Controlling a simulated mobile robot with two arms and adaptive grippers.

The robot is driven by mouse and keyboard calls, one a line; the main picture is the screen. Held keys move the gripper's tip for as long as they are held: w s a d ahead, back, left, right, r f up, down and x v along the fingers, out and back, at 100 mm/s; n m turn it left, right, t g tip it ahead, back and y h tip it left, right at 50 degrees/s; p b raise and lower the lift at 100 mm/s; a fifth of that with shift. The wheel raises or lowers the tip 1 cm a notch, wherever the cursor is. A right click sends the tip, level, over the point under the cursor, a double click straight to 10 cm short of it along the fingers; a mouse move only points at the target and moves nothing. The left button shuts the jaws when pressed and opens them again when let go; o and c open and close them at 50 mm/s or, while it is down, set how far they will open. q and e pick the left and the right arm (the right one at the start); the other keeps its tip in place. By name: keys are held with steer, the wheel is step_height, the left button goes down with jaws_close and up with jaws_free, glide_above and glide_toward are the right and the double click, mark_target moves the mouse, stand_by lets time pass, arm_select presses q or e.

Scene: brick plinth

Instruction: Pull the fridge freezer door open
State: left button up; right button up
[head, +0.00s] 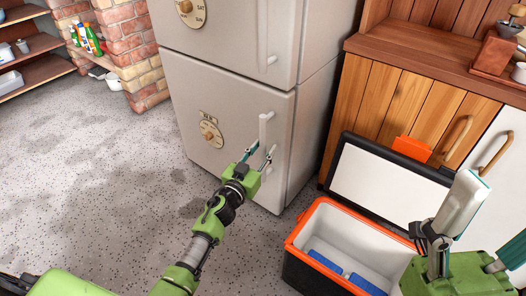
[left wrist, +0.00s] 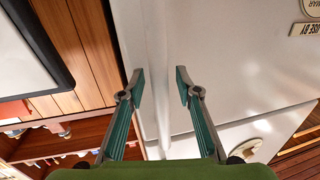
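The fridge freezer (head: 235,100) is pale grey with two doors, both closed. Its lower door (head: 225,140) has a white vertical handle (head: 265,130) near its right edge and a round dial. My left gripper (head: 259,155) is at the lower end of this handle, its fingers apart. In the left wrist view the open fingers (left wrist: 158,88) stand on either side of a pale vertical strip, which looks like the handle; contact cannot be told. My right gripper (head: 495,215) is at the lower right, close to the camera, fingers spread and empty, partly cut off by the frame.
An open orange and black cool box (head: 296,250) with blue blocks inside stands on the floor right of the fridge, its lid raised. A wooden cabinet (head: 385,100) is behind it. A brick pillar (head: 130,50) stands at left. The speckled floor (head: 90,170) left of the fridge is clear.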

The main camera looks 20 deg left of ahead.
arm_select(q)
jaws_close()
